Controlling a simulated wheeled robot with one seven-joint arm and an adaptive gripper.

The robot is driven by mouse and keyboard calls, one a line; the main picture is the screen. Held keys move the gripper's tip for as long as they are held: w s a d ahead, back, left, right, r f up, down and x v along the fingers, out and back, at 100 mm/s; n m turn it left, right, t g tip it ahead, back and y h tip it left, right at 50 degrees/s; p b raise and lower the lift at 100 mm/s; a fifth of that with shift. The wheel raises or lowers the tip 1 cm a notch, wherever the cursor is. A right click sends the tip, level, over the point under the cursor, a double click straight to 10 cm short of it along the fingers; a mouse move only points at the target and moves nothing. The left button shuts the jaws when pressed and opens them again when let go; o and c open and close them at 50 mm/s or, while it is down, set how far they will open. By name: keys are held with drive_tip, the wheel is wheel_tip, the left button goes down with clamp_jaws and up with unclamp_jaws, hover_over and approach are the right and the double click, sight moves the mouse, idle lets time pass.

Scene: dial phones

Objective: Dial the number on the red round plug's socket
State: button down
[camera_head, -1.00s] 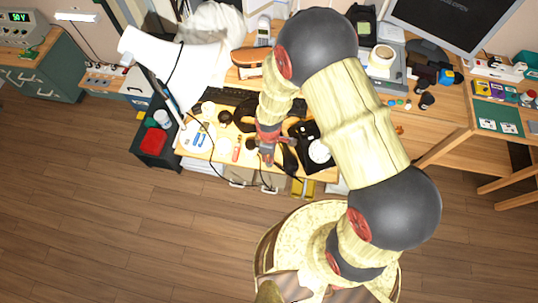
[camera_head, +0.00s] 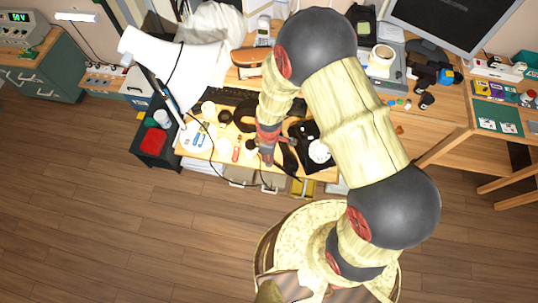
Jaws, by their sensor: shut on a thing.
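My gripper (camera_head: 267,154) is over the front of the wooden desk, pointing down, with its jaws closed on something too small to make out. A dark curved piece (camera_head: 289,158), perhaps a handset, lies just right of the fingers; I cannot tell whether they touch it. A black phone (camera_head: 303,130) with a round white dial (camera_head: 320,151) stands right of the gripper. A cordless phone (camera_head: 263,30) stands at the back of the desk. A strip with sockets (camera_head: 103,80) is at the far left. The red round plug and any number by its socket cannot be made out.
A white lamp (camera_head: 180,62) leans over the desk's left side. A keyboard (camera_head: 230,96), headphones and small tools crowd the desk (camera_head: 220,150). A thin cable hangs over the front edge. The floor (camera_head: 120,230) is clear.

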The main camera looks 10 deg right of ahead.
drive_tip(key=shift+f+b, duration=0.95)
drive_tip(key=shift+f, duration=0.35)
drive_tip(key=c, duration=1.8)
unclamp_jaws()
drive_tip(key=shift+o, duration=0.2)
wheel_tip(320, 180, up, 12)
drive_tip(key=shift+r, duration=0.1)
